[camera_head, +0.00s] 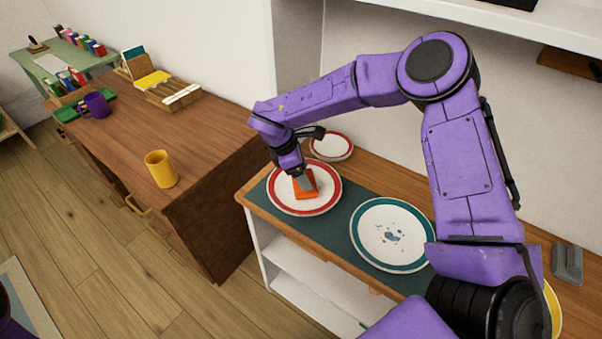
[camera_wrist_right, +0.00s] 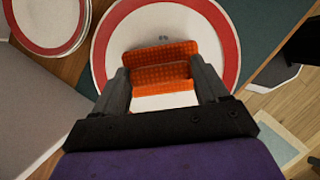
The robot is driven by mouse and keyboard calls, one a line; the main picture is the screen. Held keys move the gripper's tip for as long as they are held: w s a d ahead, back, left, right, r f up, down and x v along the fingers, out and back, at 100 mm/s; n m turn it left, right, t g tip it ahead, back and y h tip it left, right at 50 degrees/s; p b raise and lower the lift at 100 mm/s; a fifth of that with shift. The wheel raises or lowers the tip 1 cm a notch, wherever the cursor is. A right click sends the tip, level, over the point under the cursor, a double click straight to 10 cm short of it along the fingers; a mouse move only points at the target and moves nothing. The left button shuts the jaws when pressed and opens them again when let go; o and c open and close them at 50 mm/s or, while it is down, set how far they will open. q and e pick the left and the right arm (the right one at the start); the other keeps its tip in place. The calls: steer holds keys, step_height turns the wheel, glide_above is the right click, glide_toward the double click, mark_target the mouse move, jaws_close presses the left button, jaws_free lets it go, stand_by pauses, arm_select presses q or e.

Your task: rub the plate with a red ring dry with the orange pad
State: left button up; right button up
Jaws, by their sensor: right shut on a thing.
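The plate with a red ring (camera_head: 283,190) lies on a teal runner on the low white shelf unit. My right gripper (camera_head: 304,181) is shut on the orange pad (camera_head: 311,190) over the plate's middle. In the right wrist view the pad (camera_wrist_right: 162,56) sits between the two fingers (camera_wrist_right: 160,70); it appears to touch the plate, but contact is hard to confirm. My left gripper is out of view.
A teal-ringed plate (camera_head: 375,232) with blue drops stands to the right. A smaller red-rimmed plate (camera_head: 331,146) sits behind. A grey block (camera_head: 567,263) and a partly hidden yellow plate (camera_head: 554,306) are far right. A yellow mug (camera_head: 161,169) stands on the brown cabinet (camera_head: 215,150).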

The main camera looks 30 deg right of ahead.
steer(key=shift+w+d, duration=0.25)
steer(key=shift+d, duration=0.4)
steer(key=shift+s+a+b, duration=0.25)
steer(key=shift+a, duration=0.45)
steer(key=shift+s+a+b, duration=0.2)
steer(key=shift+s+a, duration=0.05)
steer(key=shift+a, duration=0.4)
steer(key=shift+w+d, duration=0.25)
steer(key=shift+d, duration=0.4)
steer(key=shift+w+d, duration=0.25)
steer(key=shift+d, duration=0.4)
steer(key=shift+s+a+f+b, duration=0.1)
steer(key=shift+s+a+b, duration=0.15)
steer(key=shift+a, duration=0.2)
steer(key=shift+s+a+b, duration=0.1)
steer(key=shift+a+b, duration=0.15)
steer(key=shift+a, duration=0.2)
steer(key=shift+s+a, duration=0.15)
steer(key=shift+a, duration=0.25)
steer(key=shift+w+d, duration=0.25)
steer(key=shift+d, duration=0.45)
steer(key=shift+w+d, duration=0.25)
steer(key=shift+d, duration=0.4)
steer(key=shift+r+p, duration=1.65)
steer(key=shift+r, duration=1.35)
